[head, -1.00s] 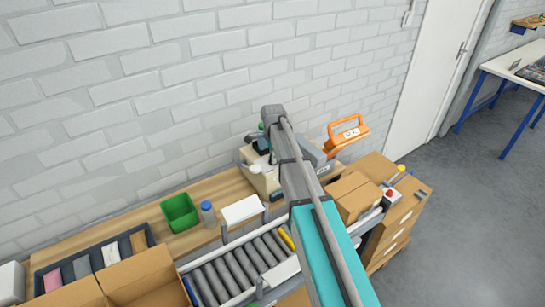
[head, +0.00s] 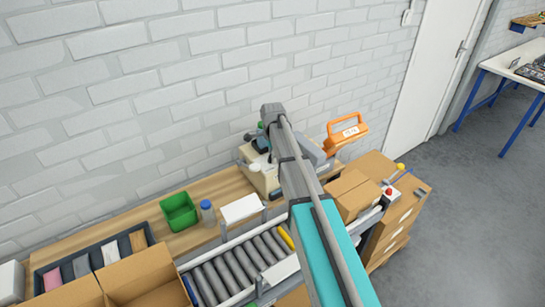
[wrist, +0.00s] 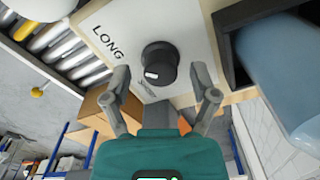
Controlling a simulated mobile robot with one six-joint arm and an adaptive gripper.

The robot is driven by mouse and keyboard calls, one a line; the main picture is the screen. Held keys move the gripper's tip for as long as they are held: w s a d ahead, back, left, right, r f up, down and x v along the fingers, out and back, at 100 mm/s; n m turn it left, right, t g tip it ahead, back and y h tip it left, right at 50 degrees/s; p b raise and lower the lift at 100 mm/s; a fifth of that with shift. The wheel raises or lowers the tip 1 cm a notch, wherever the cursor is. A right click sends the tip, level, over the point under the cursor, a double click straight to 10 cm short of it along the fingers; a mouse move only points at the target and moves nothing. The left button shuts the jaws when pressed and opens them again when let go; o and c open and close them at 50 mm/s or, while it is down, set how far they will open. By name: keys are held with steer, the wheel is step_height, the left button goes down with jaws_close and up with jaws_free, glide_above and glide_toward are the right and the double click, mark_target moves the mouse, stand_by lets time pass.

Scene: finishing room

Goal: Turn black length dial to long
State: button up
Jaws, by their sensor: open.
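The black length dial (wrist: 161,60) is a round knob on a pale panel (wrist: 190,25) in the wrist view. A white mark on its rim faces down, toward my gripper and a second, partly hidden label. The word LONG (wrist: 108,42) is printed to the dial's upper left. My gripper (wrist: 161,76) is open, one finger to each side of the dial's lower part, with gaps visible on both sides. In the head view the beige machine (head: 252,161) stands against the wall, and my arm hides the dial and my gripper.
A roller conveyor (head: 235,268) runs in front of the bench. Cardboard boxes (head: 355,193) and an orange-handled item (head: 345,133) stand right of the machine. A green bin (head: 180,212) and a bottle (head: 207,211) stand to its left. A blue-grey rounded object (wrist: 285,70) is close on the wrist view's right.

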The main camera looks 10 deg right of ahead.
steer(key=shift+n, duration=0.5)
